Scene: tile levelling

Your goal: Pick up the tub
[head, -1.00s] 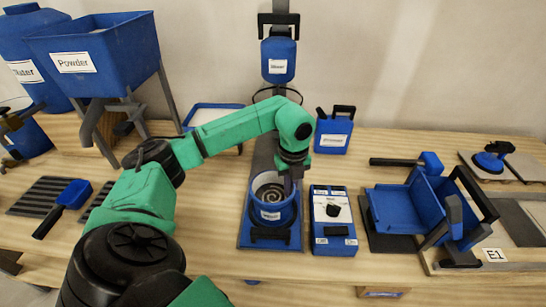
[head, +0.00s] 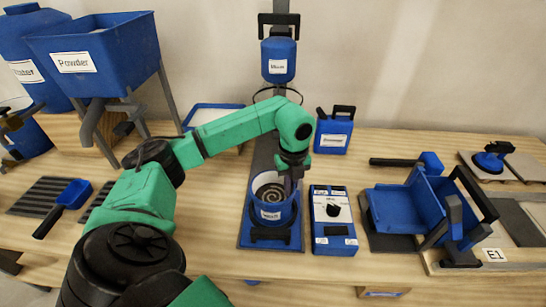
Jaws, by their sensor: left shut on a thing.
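The blue tub (head: 268,215) has a white label on its front and a grey spiral pattern visible inside. It stands on a blue base plate (head: 245,240) below the mixer head (head: 278,62). My left gripper (head: 291,187) is at the tub's right rear rim, pointing down, and is shut on the tub's rim. Its fingertips are partly hidden by the rim and wrist. My right gripper is not in the head view.
A blue control box (head: 333,225) with a black knob stands close to the tub's right. A blue jug (head: 334,132) is behind it. A blue tray-like holder (head: 395,208) is further right. The powder hopper (head: 95,55) and a scoop (head: 72,195) are at left.

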